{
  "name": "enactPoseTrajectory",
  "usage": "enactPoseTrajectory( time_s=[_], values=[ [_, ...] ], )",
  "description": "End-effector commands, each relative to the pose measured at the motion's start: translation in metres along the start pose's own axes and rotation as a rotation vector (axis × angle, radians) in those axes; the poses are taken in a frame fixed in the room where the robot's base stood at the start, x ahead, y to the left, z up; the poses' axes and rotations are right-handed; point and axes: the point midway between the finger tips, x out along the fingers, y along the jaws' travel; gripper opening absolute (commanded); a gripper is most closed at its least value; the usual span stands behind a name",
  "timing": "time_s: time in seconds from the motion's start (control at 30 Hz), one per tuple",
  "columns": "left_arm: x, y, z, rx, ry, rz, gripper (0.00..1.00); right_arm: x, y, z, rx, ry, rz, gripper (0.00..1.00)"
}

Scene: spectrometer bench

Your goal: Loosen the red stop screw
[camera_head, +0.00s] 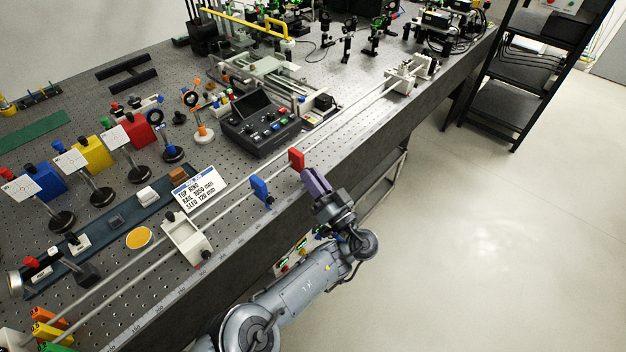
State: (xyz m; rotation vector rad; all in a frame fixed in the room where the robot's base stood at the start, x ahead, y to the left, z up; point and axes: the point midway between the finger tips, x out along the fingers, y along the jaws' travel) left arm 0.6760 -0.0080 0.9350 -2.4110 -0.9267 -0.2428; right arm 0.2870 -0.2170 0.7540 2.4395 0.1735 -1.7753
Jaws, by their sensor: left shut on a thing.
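The red stop (297,159) stands upright on the long rail along the bench's front edge. My left gripper (311,178), with purple fingers, reaches up from the bottom of the view to the front side of the red stop. It is shut, with its fingertips right at the stop's lower front side. The stop's screw is hidden behind the fingers, so I cannot make out its shape or how far it is turned. My right gripper is not in view.
A blue stop (260,189) stands on the same rail to the left, near a white carriage (187,238). A label card (201,188) and a dark control box (262,124) are behind the rail. The floor right of the bench is clear.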

Motion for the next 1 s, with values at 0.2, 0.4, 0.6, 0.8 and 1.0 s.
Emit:
enactPoseTrajectory(
  time_s=[0.2, 0.4, 0.6, 0.8, 1.0],
  values=[
    [0.000, 0.000, 0.001, 0.001, -0.002, 0.000, 0.00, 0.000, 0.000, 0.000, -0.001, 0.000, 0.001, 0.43],
    [0.000, 0.000, 0.001, 0.001, -0.001, 0.000, 0.40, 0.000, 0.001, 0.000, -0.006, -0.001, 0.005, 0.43],
    [0.000, 0.000, 0.000, 0.001, -0.001, 0.000, 0.43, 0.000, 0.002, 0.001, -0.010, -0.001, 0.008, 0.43],
    [-0.004, 0.000, 0.000, 0.002, 0.000, 0.001, 0.43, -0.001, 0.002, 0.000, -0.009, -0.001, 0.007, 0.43],
    [-0.025, 0.000, -0.001, 0.002, -0.001, 0.004, 0.43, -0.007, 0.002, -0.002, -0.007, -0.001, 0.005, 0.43]
  ],
)
